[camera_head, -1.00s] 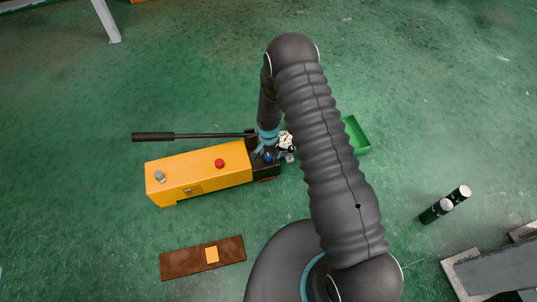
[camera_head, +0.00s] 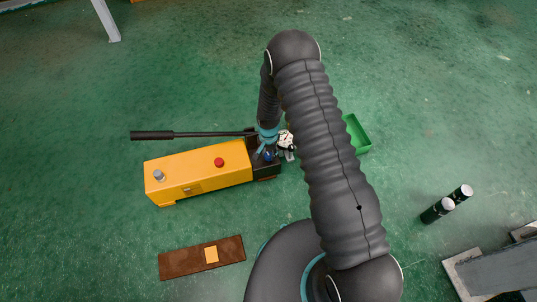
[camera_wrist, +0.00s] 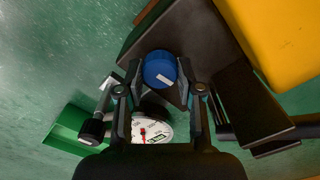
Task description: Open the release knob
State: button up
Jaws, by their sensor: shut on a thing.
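The blue release knob (camera_wrist: 160,69) with a small white label sits on the dark end block of the yellow pump. It also shows in the head view (camera_head: 268,156), just below the gripper. My gripper (camera_wrist: 160,82) has a finger on each side of the knob and is shut on it. In the head view my gripper (camera_head: 266,147) comes down from above onto the black end of the yellow pump (camera_head: 200,173). Part of the knob's lower side is hidden by the fingers.
A white-faced gauge (camera_wrist: 153,131) with a red needle is close below the fingers. A long black lever (camera_head: 190,135) extends left. A green tray (camera_head: 357,135) lies to the right, a brown board (camera_head: 188,264) in front.

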jog(key=n+b, duration=0.2)
jog(key=n, duration=0.2)
jog(key=shift+f+b, duration=0.15)
jog(key=shift+b, duration=0.2)
jog(key=n+b, duration=0.1)
jog(key=n, duration=0.3)
jog(key=shift+b, duration=0.4)
jog(key=n+b, duration=0.1)
jog(key=n, duration=0.2)
jog(key=shift+n, duration=0.3)
jog(key=shift+n+b, duration=0.65)
jog(key=shift+n, duration=1.05)
jog(key=o, duration=1.1)
jog(key=shift+o, duration=0.2)
jog(key=shift+r, duration=0.25)
